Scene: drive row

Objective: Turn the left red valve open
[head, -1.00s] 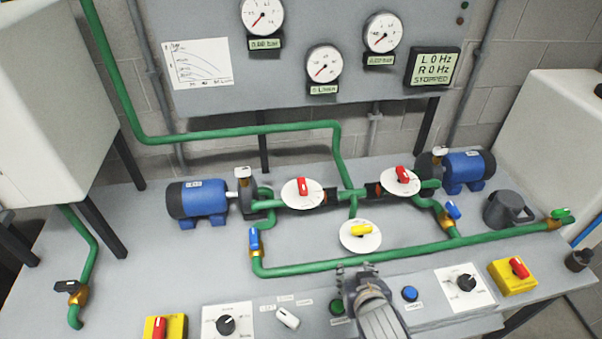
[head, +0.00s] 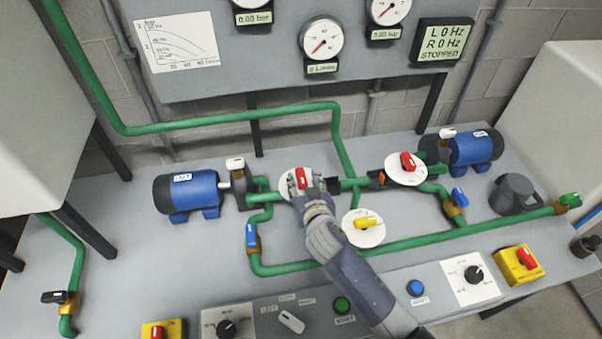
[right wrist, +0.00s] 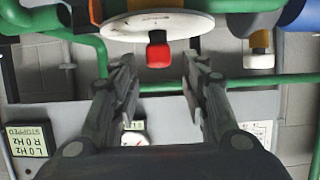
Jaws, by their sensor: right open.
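The left red valve has a red handle (head: 302,176) on a white round dial (head: 286,188), set in the green pipe beside the left blue pump. The handle points up and down in the head view, across the pipe. My right gripper (head: 306,186) is at this valve, its fingers covering the dial's lower right part. In the right wrist view the red handle (right wrist: 159,52) is in line with the gap between the open fingers (right wrist: 158,85), just past their tips, with nothing gripped. The dial (right wrist: 150,27) is behind it. My left gripper is out of view.
Another red valve (head: 407,162) is to the right, and a yellow valve (head: 366,222) sits close beside my right forearm. A green pipe (head: 400,248) runs under that forearm. A grey jug (head: 512,194) stands at the right. The panel display (head: 441,46) reads STOPPED.

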